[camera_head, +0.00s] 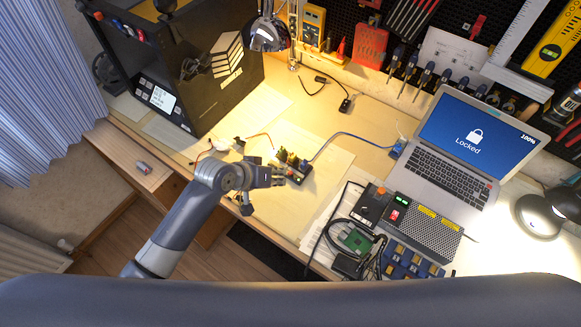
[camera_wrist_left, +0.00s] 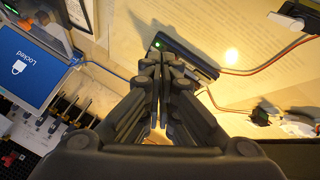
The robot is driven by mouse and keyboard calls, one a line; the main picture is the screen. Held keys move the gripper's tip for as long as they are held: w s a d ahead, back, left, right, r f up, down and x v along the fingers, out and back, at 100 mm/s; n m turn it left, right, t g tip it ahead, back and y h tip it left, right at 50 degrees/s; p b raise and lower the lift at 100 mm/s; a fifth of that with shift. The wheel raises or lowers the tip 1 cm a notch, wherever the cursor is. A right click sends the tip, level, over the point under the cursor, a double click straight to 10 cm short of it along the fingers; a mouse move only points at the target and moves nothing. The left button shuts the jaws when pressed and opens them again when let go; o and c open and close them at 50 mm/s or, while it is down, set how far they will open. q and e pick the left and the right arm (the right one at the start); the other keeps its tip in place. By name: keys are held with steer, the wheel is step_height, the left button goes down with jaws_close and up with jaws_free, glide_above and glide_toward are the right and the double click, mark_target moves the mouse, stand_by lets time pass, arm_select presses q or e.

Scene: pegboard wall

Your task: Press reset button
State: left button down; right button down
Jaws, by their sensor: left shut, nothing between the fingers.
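My left gripper (camera_head: 281,176) reaches in from the left over the workbench. Its fingers are shut and empty. A small dark device (camera_head: 297,164) with yellowish-green parts on top and a blue cable lies just beyond the fingertips. In the left wrist view, the shut fingers (camera_wrist_left: 165,62) point at a dark box (camera_wrist_left: 200,64) with a lit green light, and they cover part of it. I cannot tell whether the fingers touch it. I cannot make out a reset button on it; it may be hidden by the fingers or too small to see. My right gripper is not in view.
A laptop (camera_head: 452,160) showing "Locked" stands on the right. A grey power unit (camera_head: 428,226) with a red switch and coiled black cables sits in front of it. A black cabinet (camera_head: 215,75) stands at the back left. A desk lamp (camera_head: 269,33) hangs above the bench.

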mark_target(289, 172)
arm_select(q)
steer(key=w+d+r+h, duration=0.1)
steer(key=w+d+r, duration=0.1)
steer(key=w+r, duration=0.3)
steer(key=shift+w+d+r+n+p, duration=0.3)
steer(key=shift+w+d+r+p, duration=0.1)
steer(key=shift+w, duration=0.3)
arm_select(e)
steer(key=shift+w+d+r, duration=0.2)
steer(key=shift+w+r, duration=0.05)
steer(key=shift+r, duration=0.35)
